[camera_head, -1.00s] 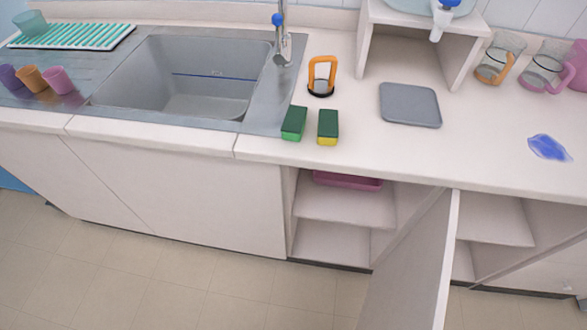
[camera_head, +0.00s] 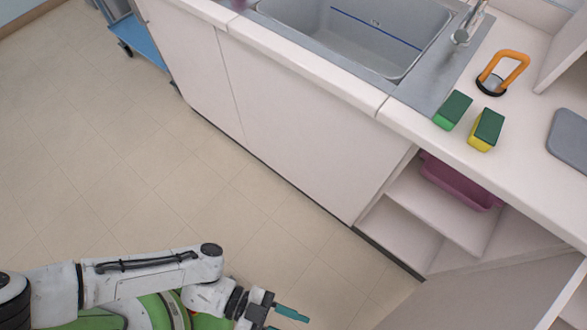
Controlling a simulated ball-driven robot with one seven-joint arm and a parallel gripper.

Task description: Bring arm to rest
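My arm reaches in from the lower left over the floor. My gripper (camera_head: 284,319) is at the bottom edge of the view, with teal fingers. One finger shows whole. Only a bit of the other shows at the picture's edge, apart from the first, so the gripper looks open. Nothing is seen between the fingers. The gripper is over bare floor, clear of the counter and cupboards.
The counter (camera_head: 310,48) with a sink (camera_head: 350,35) runs across the top right. Two sponges, green (camera_head: 453,110) and green-yellow (camera_head: 487,130), lie near its edge beside an orange-handled item (camera_head: 505,68). A pink tub (camera_head: 460,183) is in the open cupboard. A blue cart (camera_head: 138,42) stands upper left.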

